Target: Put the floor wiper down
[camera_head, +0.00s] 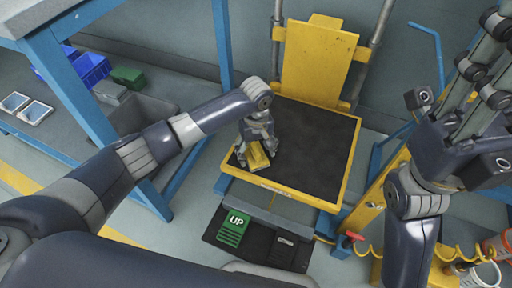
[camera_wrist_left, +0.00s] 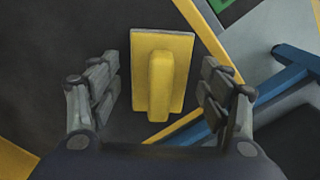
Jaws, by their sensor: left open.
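The floor wiper is a yellow block with a raised yellow grip and a thin pale edge. In the head view the wiper (camera_head: 258,157) lies on the black top of the yellow-edged lift platform (camera_head: 331,157), near its left front corner. My left gripper (camera_head: 256,150) is right above it, pointing down. In the left wrist view the wiper (camera_wrist_left: 177,70) sits between the fingers of my open left gripper (camera_wrist_left: 160,85), with a gap on both sides. My right gripper (camera_head: 478,75) is raised at the right, clear of the platform; its fingertips are not clear.
A yellow back panel (camera_head: 318,62) stands behind the platform. A pedal board with a green UP pedal (camera_head: 234,228) lies on the floor in front. A blue-framed bench (camera_head: 75,85) with bins stands left. Coiled yellow hose (camera_head: 450,252) is at lower right. Most of the platform top is clear.

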